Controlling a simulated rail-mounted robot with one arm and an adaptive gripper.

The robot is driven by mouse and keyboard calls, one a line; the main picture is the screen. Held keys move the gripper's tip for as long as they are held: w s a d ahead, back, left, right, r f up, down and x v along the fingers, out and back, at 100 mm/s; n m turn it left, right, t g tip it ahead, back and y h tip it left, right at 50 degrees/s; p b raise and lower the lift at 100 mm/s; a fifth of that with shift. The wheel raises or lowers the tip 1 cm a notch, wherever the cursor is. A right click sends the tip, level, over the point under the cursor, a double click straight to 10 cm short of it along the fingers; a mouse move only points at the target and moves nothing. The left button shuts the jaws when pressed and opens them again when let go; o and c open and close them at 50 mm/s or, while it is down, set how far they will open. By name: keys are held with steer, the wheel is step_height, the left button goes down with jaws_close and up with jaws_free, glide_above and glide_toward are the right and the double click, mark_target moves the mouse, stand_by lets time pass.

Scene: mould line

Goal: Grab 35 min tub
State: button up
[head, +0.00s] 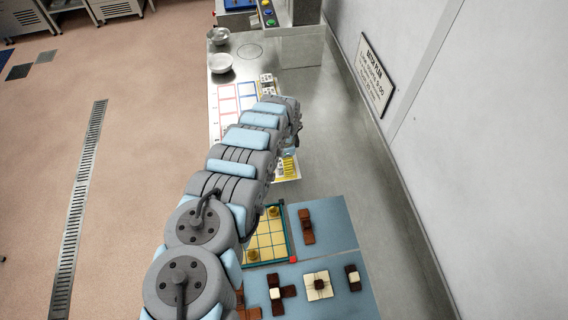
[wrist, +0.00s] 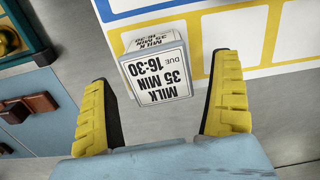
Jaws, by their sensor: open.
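In the wrist view, a small white tub (wrist: 158,75) carries the black print "MILK 35 MIN DUE 16:30", upside down in the picture. My gripper (wrist: 168,85) is open, with one yellow finger on each side of the tub. Whether the fingers reach down to the tub's height I cannot tell. In the head view my arm hides the tub and most of my gripper (head: 289,153).
The framed card (head: 228,100) lies on the counter, with two metal bowls (head: 221,63) behind it. A green-edged tray (head: 264,240) and blue mats with brown and white pieces (head: 318,285) lie near. A wall with a sign (head: 376,76) bounds the right.

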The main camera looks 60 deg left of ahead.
steer(key=shift+f+b, duration=0.4)
steer(key=shift+f, duration=1.25)
steer(key=shift+s, duration=0.1)
steer(key=c, duration=1.4)
